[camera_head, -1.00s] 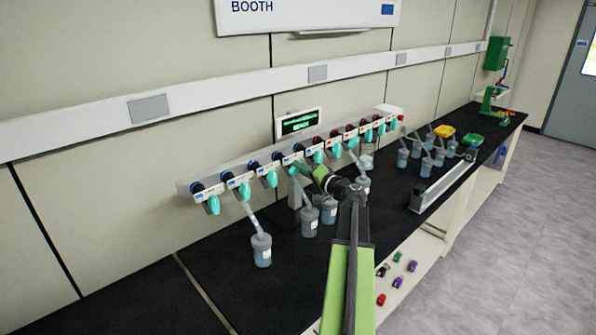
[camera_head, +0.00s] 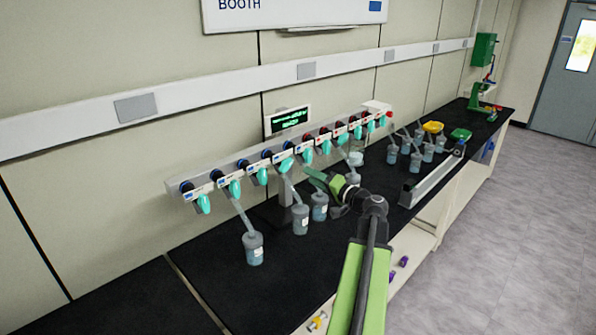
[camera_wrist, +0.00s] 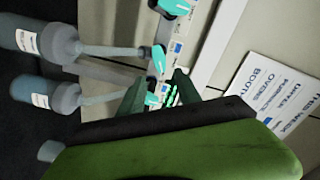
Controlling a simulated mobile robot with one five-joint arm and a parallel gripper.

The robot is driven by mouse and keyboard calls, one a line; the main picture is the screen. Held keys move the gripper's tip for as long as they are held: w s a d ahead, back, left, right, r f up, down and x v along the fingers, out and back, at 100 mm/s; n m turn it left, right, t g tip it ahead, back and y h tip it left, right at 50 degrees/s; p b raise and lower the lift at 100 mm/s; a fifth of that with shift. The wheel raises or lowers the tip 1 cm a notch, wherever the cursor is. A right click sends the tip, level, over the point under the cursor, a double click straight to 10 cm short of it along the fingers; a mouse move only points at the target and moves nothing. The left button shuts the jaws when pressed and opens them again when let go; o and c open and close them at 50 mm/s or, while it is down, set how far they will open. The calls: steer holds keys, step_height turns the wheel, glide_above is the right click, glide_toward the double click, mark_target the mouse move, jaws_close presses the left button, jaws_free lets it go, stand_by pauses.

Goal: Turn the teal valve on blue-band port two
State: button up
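The manifold (camera_head: 222,176) runs along the wall with a row of teal valves. Blue-band ports are at the left, red-band ports at the right. The second valve from the left (camera_head: 235,188) hangs by a blue band; port numbers are too small to read. My gripper (camera_head: 310,175) is in front of the manifold's middle, right of that valve. In the wrist view, my gripper (camera_wrist: 159,84) has its green fingers apart, with a teal valve (camera_wrist: 152,98) showing between or behind them. Contact cannot be told. Another teal valve (camera_wrist: 158,60) is just above.
A small display (camera_head: 287,120) is behind the manifold. A grey rail (camera_head: 428,180) and more flasks are at right. The front-left black bench top (camera_head: 205,262) is clear.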

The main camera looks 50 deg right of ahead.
steer(key=s, duration=0.6)
steer(key=shift+a, duration=0.15)
steer(key=shift+s, duration=0.1)
